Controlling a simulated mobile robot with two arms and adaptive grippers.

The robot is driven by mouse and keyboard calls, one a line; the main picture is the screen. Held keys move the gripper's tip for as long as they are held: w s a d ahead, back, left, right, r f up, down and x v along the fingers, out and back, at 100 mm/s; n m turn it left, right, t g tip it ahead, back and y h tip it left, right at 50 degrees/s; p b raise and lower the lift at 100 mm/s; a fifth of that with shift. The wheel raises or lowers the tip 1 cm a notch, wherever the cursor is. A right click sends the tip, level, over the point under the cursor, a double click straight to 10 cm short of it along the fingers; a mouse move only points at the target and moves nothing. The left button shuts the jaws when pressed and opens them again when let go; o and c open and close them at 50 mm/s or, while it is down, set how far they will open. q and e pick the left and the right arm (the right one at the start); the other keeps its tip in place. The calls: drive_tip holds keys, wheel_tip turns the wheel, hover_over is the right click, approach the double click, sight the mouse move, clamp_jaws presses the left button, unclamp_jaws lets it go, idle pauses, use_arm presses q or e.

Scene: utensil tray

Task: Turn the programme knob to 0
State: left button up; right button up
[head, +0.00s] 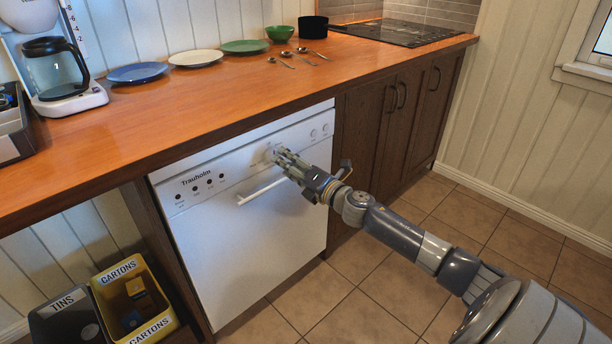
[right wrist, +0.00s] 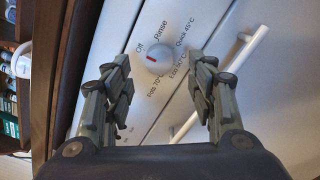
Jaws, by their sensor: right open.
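The programme knob (right wrist: 160,57) is a round white knob with a short red mark on its left part in the right wrist view. Labels around it read Off, Rinse, Quick 45°C, Eco 50°C and Pots 70°C; I see no "0". I cannot tell exactly which label the mark meets. The knob sits on the front panel of the white dishwasher (head: 245,235). My right gripper (head: 279,153) is at that panel, largely hiding the knob in the head view. Its fingers are open, one on each side below the knob in the right wrist view (right wrist: 163,72), apart from it. My left gripper is out of view.
A door handle (head: 258,192) juts out just below the panel, close to my right gripper. The wooden worktop (head: 150,120) overhangs above. Open tiled floor (head: 370,260) lies in front.

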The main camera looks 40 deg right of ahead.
drive_tip(key=s, duration=0.7)
drive_tip(key=shift+s+d, duration=0.2)
drive_tip(key=shift+d, duration=0.05)
idle(0.3)
